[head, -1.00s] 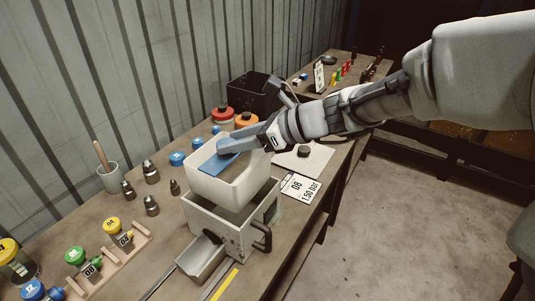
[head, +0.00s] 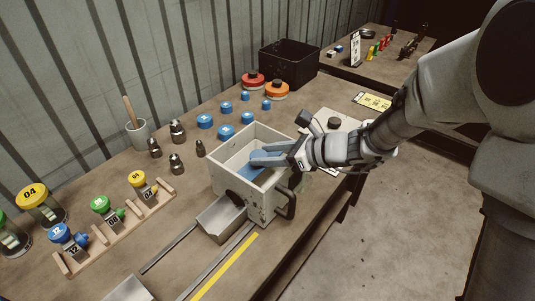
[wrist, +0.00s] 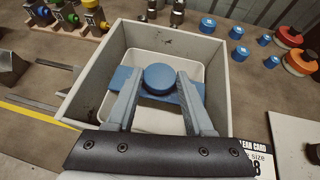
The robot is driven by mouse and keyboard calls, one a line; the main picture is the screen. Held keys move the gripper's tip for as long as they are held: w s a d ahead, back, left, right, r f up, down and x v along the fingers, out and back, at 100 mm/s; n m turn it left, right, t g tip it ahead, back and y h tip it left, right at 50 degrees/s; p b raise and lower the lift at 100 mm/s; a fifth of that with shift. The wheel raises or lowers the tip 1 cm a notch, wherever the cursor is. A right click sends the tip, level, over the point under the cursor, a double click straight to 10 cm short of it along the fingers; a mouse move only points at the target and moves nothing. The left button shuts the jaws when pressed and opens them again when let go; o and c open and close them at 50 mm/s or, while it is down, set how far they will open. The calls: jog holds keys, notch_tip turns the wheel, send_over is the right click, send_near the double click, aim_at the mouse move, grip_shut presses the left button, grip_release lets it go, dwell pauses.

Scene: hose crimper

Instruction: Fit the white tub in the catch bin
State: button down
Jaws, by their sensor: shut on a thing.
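The catch bin (head: 236,190) is a worn pale grey open box with a dark side handle, standing on the bench. The white tub (wrist: 152,118) sits down inside the bin's walls in the wrist view. A blue bar (wrist: 198,92) with a round blue knob (wrist: 160,77) spans the tub. My gripper (head: 258,158) reaches into the bin from the right, its two fingers shut on the blue knob. Whether the tub's underside touches the bin floor is hidden.
A metal chute (head: 222,219) and rails lie in front of the bin. Blue caps (head: 226,132), metal fittings (head: 176,162) and a grey cup (head: 138,134) stand behind and left. A black crate (head: 289,62) is at the back. A wooden rack (head: 120,225) holds colour-topped parts.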

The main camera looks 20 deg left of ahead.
jog(key=shift+c, duration=1.4)
grip_release()
jog(key=s+d+r+n+t+h, duration=0.1)
jog(key=s+d+r+n+h, duration=0.3)
jog(key=d, duration=0.7)
jog(key=s+d+r+n+t+h, duration=0.2)
jog(key=s+d+r+n+h, duration=0.2)
jog(key=d, duration=0.7)
jog(key=s+d+r+n+t+h+p, duration=0.1)
jog(key=s+d+r+n+h, duration=0.3)
jog(key=s+d+n, duration=0.3)
jog(key=d+n, duration=0.4)
jog(key=shift+d+r, duration=0.15)
jog(key=shift+d, duration=0.15)
jog(key=shift+s, duration=0.1)
